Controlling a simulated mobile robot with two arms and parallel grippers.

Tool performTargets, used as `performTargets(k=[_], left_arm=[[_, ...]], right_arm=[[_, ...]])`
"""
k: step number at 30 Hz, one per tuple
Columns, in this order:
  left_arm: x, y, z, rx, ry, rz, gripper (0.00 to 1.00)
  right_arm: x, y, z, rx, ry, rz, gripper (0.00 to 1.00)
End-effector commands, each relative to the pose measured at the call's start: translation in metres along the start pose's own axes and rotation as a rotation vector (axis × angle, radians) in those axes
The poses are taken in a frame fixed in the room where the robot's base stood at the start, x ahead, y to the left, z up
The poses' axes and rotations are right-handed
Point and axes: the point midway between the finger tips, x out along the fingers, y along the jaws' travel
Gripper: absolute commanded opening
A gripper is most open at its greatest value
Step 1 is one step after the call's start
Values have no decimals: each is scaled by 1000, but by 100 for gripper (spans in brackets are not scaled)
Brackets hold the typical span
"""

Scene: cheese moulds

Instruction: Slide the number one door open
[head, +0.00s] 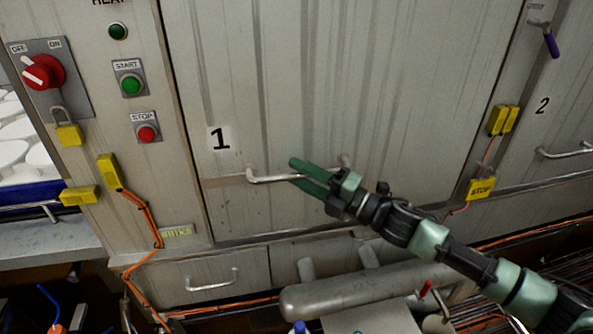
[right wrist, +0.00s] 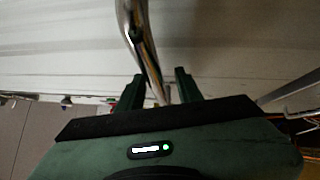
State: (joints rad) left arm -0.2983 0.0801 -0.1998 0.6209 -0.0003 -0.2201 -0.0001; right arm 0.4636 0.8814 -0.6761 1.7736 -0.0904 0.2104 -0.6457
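The number one door (head: 330,80) is a large grey metal panel marked with a black "1" (head: 220,139). It fills the middle of the head view and looks closed against the left post. Its bent metal handle (head: 262,178) runs across the lower part of the door. My right gripper (head: 293,173) reaches in from the right at the handle, its green fingers pointing left. In the right wrist view the gripper (right wrist: 157,88) has its fingers apart, with the handle bar (right wrist: 140,40) passing between them; contact is unclear. My left gripper is out of view.
A control panel at left has a red switch (head: 43,72), a green button (head: 131,84) and a red button (head: 147,133). Yellow interlocks (head: 108,171) flank the door. A drawer handle (head: 212,284) and a thick grey pipe (head: 345,293) lie below. Door "2" (head: 541,106) stands right.

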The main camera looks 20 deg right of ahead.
Motion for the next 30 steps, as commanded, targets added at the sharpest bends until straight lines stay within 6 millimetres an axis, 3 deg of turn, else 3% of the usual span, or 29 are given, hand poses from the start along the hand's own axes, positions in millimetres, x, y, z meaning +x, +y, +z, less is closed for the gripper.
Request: performTargets(k=[2,6,30], left_arm=[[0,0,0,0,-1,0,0],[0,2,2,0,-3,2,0],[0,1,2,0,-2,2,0]], right_arm=[[0,0,0,0,0,0,36],[0,0,0,0,0,0,0],[0,1,1,0,-2,1,0]])
